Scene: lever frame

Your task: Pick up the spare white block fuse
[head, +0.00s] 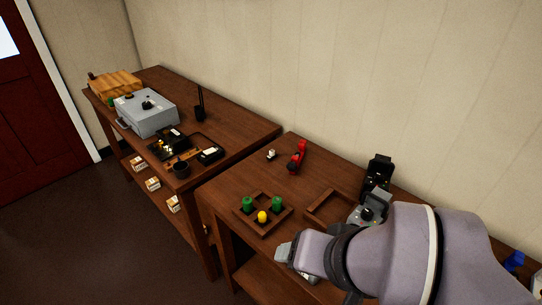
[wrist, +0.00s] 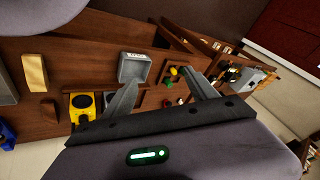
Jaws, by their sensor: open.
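I cannot pick out the spare white block fuse for certain. In the head view a small white piece (head: 271,154) stands on the near bench, left of the red lever-like thing (head: 299,157); it is too small to identify. A pale item (head: 209,152) also lies in a black tray on the far bench. My gripper (wrist: 163,80) is open and empty in the wrist view. It is above the near bench, with a grey box (wrist: 134,67) beside its left finger. In the head view my arm hides the right front of that bench.
A wooden tray (head: 246,222) holds green and yellow buttons. An empty wooden tray (head: 312,213) and a grey device with a black knob (head: 371,211) are right of it. A grey case (head: 146,112) stands on the far bench.

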